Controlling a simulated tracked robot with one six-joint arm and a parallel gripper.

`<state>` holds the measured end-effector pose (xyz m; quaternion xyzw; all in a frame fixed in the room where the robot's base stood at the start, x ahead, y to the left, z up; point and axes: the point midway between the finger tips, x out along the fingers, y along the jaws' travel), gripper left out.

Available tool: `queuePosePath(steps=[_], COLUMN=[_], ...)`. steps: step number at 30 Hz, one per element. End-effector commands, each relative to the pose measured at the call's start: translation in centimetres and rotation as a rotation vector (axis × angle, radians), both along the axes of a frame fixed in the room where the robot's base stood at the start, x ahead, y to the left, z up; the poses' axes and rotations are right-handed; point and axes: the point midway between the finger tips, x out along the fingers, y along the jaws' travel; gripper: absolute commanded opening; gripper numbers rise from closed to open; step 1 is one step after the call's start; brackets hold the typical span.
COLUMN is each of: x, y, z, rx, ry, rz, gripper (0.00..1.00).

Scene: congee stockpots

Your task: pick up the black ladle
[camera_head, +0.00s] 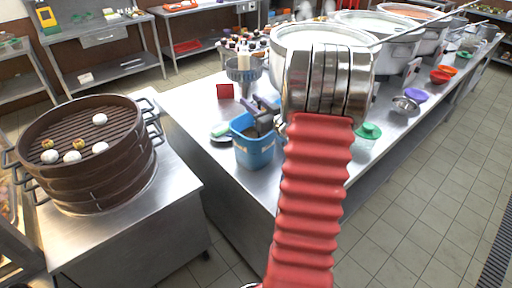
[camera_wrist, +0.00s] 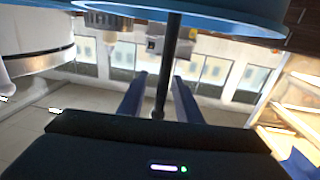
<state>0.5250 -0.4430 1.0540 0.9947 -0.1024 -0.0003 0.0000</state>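The black ladle's thin dark handle (camera_wrist: 172,70) runs down the middle of the wrist view. Its upper end lies between the two dark blue fingers of my gripper (camera_wrist: 160,88). The fingers are apart, with a gap at the left finger and a narrower one at the right, so the gripper looks open around the handle. In the head view my gripper (camera_head: 257,107) is just over the blue container (camera_head: 254,153), partly behind my wrist. The container's blue rim (camera_wrist: 225,18) crosses the top of the wrist view. The ladle's bowl is hidden.
Large stockpots (camera_head: 325,37) stand behind my wrist on the steel counter (camera_head: 190,112). A green-lidded container (camera_head: 368,132) is close on the right, a red cup (camera_head: 225,91) on the left. A steamer (camera_head: 85,150) sits on a separate stand at left.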

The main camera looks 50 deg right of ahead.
Motion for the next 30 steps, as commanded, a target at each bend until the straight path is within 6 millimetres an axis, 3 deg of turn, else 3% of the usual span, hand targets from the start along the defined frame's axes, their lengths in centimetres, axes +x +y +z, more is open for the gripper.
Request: queuePosePath(steps=[5, 18, 30], x=[-0.01, 0.01, 0.02], y=[0.01, 0.03, 0.03], z=[0.01, 0.01, 0.06], rx=[0.000, 0.000, 0.000], ry=[0.000, 0.000, -0.001], rz=[0.000, 0.001, 0.001], gripper=[0.31, 0.00, 0.00])
